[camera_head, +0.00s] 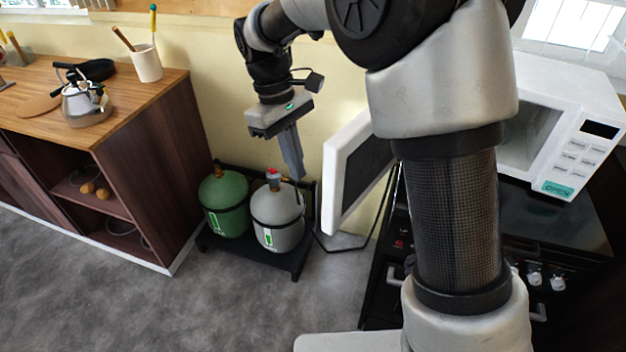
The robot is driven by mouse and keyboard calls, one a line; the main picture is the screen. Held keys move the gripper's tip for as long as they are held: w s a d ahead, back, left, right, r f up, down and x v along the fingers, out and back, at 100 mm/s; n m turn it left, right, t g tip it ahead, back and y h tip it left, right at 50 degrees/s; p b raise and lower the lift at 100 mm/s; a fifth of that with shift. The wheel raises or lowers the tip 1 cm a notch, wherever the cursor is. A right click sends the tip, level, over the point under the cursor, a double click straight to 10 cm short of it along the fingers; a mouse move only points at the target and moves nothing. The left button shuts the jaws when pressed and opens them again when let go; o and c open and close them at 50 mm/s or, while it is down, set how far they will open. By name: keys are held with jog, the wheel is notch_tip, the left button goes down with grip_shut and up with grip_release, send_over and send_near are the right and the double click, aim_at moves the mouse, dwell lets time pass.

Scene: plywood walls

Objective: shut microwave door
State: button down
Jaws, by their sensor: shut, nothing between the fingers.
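The white microwave (589,100) stands on top of the black stove at the right, with its button panel facing front. Its door (341,181) is wide open and sticks out to the left, with a white frame and a dark window. My arm hides the hinge area and part of the cavity. My gripper (297,172) hangs pointing down to the left of the door, apart from it in the picture. Its fingers are shut and hold nothing. It appears in front of the wall, above the gas bottles.
A green gas bottle (224,203) and a grey gas bottle (277,217) stand in a black rack (291,262) below my gripper. A wooden counter (150,92) with a kettle (84,103) is at the left. The black stove (560,225) has knobs in front. Grey floor (190,315) is clear.

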jog(key=shift+s+d+f, duration=0.4)
jog(key=shift+s+d, duration=0.3)
jog(key=shift+d, duration=0.15)
jog(key=shift+s+d+f, duration=0.4)
jog(key=shift+s+d, duration=0.3)
jog(key=shift+d, duration=0.15)
jog(key=shift+d, duration=0.1)
